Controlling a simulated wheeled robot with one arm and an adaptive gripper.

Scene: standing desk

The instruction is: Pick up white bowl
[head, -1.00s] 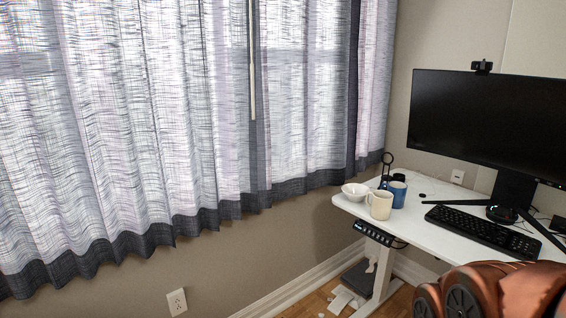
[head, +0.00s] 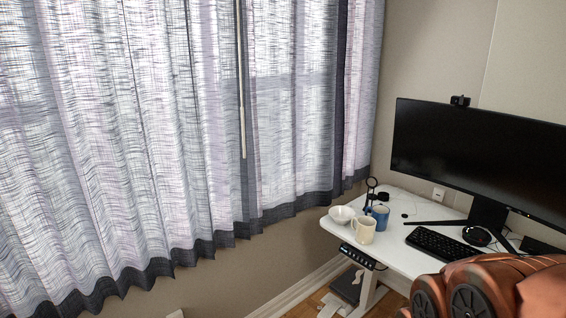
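The white bowl (head: 341,215) sits upright on the left end of the white desk (head: 405,262), close to the desk's left edge. A cream mug (head: 363,231) stands just to its right and nearer to me. A blue mug (head: 381,217) stands behind the cream mug, further right. The bowl is in plain view. My gripper does not show in the head view. Only a copper-coloured part of my own body fills the lower right corner.
A dark stand with a ring top (head: 371,190) is behind the mugs. A keyboard (head: 442,245), a black headset (head: 476,236) and a wide monitor (head: 478,155) take up the right part of the desk. Curtains (head: 150,130) hang on the left. A dark box is on the floor under the desk.

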